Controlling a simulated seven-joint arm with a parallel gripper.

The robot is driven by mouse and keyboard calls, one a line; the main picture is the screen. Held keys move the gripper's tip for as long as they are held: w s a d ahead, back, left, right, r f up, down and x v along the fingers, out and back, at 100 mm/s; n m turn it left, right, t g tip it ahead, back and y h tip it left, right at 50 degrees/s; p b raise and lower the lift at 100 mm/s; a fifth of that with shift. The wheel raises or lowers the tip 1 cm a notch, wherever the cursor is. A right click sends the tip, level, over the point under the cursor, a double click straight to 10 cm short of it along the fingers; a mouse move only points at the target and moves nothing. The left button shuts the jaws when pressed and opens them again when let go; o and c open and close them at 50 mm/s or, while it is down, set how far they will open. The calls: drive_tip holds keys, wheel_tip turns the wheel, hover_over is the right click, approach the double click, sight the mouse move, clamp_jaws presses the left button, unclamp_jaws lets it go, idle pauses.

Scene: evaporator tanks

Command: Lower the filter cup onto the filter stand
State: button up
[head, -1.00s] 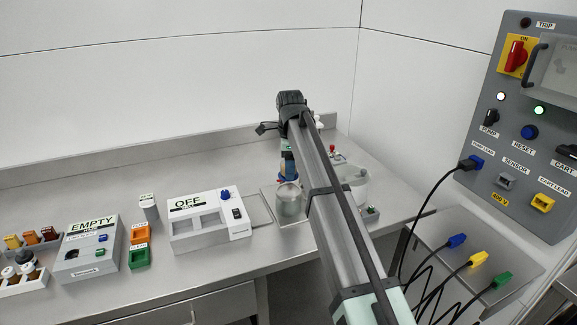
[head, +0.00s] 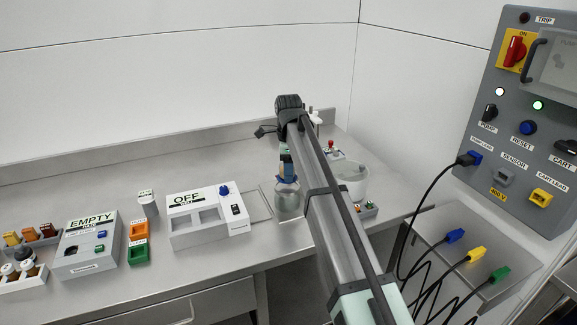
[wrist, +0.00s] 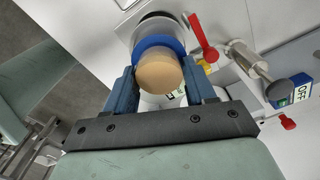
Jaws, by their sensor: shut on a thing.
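The filter cup shows in the wrist view as a tan round top (wrist: 160,75) with a blue ring (wrist: 153,46). My gripper (wrist: 161,84) is shut on it, one blue finger on each side. A blue band shows at the vessel's top. In the wrist view a pale round rim (wrist: 150,24) lies beyond the blue ring. I cannot tell whether the cup touches the stand.
A white OFF box (head: 207,216) stands left of the vessel.

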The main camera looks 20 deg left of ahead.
drive_tip(key=shift+f, duration=1.55)
drive_tip(key=shift+f, duration=0.1)
drive_tip(key=o, duration=1.1)
drive_tip(key=shift+o, duration=0.2)
wheel_tip(320, 180, up, 14)
